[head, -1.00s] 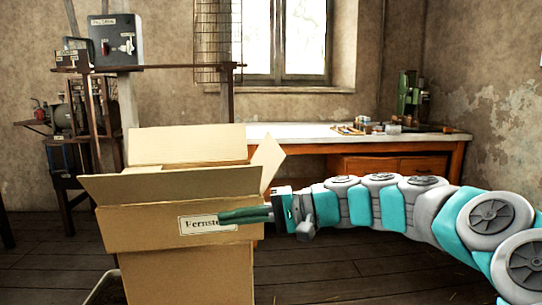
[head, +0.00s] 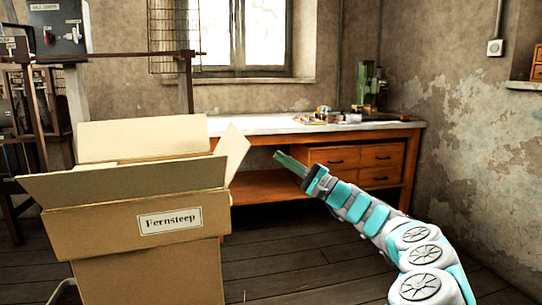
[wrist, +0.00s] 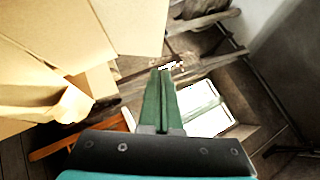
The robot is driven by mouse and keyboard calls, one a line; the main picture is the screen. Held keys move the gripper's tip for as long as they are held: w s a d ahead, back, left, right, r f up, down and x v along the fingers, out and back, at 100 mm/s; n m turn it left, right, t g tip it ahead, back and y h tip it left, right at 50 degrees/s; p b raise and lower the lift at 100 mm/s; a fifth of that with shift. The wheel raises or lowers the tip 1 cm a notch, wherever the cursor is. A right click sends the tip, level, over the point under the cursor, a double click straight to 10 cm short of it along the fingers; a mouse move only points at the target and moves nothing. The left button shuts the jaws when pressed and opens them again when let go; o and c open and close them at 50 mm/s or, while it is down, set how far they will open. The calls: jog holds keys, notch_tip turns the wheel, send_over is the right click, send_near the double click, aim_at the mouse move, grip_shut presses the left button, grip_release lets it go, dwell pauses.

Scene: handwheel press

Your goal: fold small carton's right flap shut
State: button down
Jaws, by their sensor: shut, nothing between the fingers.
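The small carton (head: 150,246) stands at the left in the head view, with a "Fernsteep" label on its front. Its front flap (head: 125,185) and back flap (head: 145,138) stick up and outward. Its right flap (head: 232,150) stands up, tilted outward to the right. My gripper (head: 278,154) is shut and empty, to the right of the right flap and apart from it, at about its height. In the wrist view the green fingers (wrist: 160,72) are together, with cardboard of the carton (wrist: 40,65) at the upper left.
A wooden workbench (head: 262,186) with drawers stands behind, with small items and a green machine (head: 369,88) on it. A control box (head: 56,27) is at the upper left. Floor to the right of the carton is clear.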

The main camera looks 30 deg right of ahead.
aim_at(238, 132)
jog(key=x, duration=0.3)
jog(key=s+a+x, duration=0.1)
jog(key=x, duration=0.2)
jog(key=p+x, duration=0.1)
jog(key=x, duration=0.3)
jog(key=shift+s+a+r, duration=0.2)
jog(key=shift+a+r, duration=0.1)
jog(key=shift+r, duration=0.05)
jog(key=shift+w+a+r, duration=0.1)
jog(key=shift+a+r, duration=0.1)
jog(key=shift+a, duration=0.3)
